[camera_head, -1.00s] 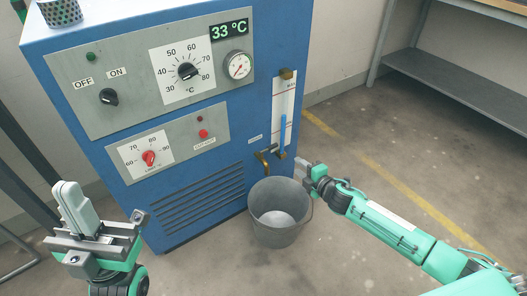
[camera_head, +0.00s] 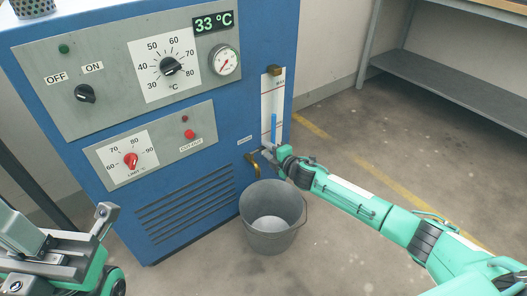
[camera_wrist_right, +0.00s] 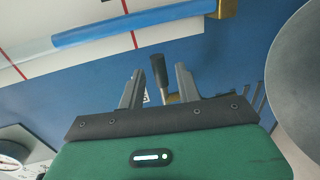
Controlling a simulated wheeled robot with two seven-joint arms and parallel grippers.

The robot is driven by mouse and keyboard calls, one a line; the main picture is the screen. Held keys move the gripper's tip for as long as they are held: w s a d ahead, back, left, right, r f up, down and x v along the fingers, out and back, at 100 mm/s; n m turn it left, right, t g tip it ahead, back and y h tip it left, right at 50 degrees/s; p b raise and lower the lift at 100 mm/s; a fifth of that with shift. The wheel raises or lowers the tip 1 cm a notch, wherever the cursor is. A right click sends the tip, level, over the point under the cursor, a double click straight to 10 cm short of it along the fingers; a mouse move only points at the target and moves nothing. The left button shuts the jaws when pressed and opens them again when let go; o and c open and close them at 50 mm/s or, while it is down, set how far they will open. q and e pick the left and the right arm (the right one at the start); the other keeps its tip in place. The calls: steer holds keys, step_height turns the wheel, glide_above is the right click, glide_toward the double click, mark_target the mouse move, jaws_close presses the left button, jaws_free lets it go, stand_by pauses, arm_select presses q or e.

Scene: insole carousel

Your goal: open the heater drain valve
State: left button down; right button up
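The heater drain valve shows in the head view as a brass spout (camera_head: 253,166) low on the blue heater's front, right of the vents. In the right wrist view its dark lever handle (camera_wrist_right: 159,70) stands between the fingers, with a brass part (camera_wrist_right: 173,98) behind it. My right gripper (camera_head: 271,155) is at the valve, and in the wrist view (camera_wrist_right: 157,80) its fingers are apart, one each side of the lever, with gaps visible. In the head view the gripper partly hides the lever. My left gripper (camera_head: 62,224) is open and empty at the lower left.
A grey bucket (camera_head: 271,238) stands on the floor under the spout. A level gauge with a blue column (camera_head: 274,126) is just above the valve. The heater display (camera_head: 213,23) reads 33 °C. A shelf (camera_head: 450,82) stands at the back right.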

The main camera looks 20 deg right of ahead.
mark_target(263, 148)
steer(key=shift+b+x, duration=0.45)
steer(key=shift+x, duration=1.15)
jaws_close()
